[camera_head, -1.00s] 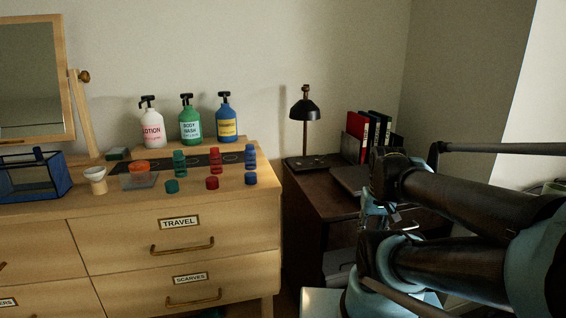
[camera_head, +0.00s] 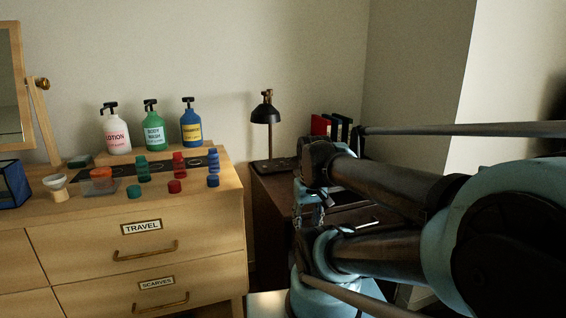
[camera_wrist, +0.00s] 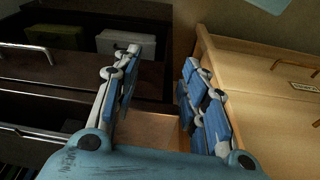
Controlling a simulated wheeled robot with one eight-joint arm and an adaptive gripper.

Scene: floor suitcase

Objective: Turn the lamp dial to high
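The lamp (camera_head: 264,110) has a dark shade on a thin bronze-brown stem. It stands upright at the back left of the dark desk (camera_head: 262,195) in the head view. Its dark base (camera_head: 274,165) lies on the desk top; the dial is too small and dark to make out. My gripper shows in the wrist view (camera_wrist: 160,97) with its two blue-padded fingers spread apart and nothing between them. In the head view it is mostly hidden by my arm, in front of the desk and below and right of the lamp. The lamp is not visible in the wrist view.
Red and dark binders (camera_head: 328,125) stand at the back of the desk. The wrist view shows dark drawer fronts with handles (camera_wrist: 28,48).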

